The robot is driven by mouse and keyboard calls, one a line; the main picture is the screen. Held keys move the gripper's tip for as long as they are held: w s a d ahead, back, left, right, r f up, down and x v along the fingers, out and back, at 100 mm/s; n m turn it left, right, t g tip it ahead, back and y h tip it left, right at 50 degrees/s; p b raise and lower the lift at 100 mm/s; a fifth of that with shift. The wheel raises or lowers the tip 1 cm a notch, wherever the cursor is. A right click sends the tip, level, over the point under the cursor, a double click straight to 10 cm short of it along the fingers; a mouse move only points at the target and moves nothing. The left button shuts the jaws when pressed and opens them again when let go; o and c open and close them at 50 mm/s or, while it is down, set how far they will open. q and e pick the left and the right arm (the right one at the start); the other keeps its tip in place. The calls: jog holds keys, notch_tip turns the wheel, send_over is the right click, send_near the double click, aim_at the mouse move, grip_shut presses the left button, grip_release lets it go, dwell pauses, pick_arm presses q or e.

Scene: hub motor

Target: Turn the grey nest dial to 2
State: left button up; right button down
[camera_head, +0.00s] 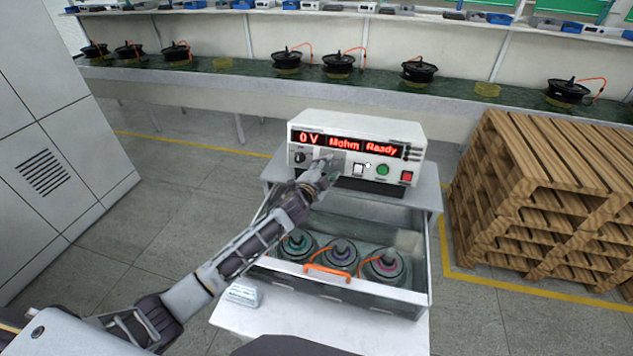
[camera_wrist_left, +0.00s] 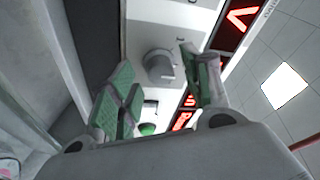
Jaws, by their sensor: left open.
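The tester (camera_head: 408,132) is a white box whose red display reads "0 V", "Mohm" and "Ready". My left gripper (camera_head: 330,165) is at the tester's front panel, left of the white switch, and covers part of the panel. In the left wrist view a round grey dial (camera_wrist_left: 160,65) with a raised grip sits on the panel. The green-padded fingers of my left gripper (camera_wrist_left: 162,88) are open, one on each side of the dial in the picture. I cannot tell whether they touch it. The dial's numbers and setting cannot be read. My right gripper is not in view.
A dark knob (camera_head: 299,157), a white switch (camera_head: 358,169), a green button (camera_head: 382,170) and a red switch (camera_head: 406,177) are on the panel. Below, an open drawer (camera_head: 372,292) holds three hub motors (camera_head: 341,254). Wooden pallets (camera_head: 540,190) stand at right, a cabinet (camera_head: 45,150) at left.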

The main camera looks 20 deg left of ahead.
pick_arm(q)
jog(key=v, duration=1.1)
jog(key=shift+s, duration=0.3)
dwell(0.8)
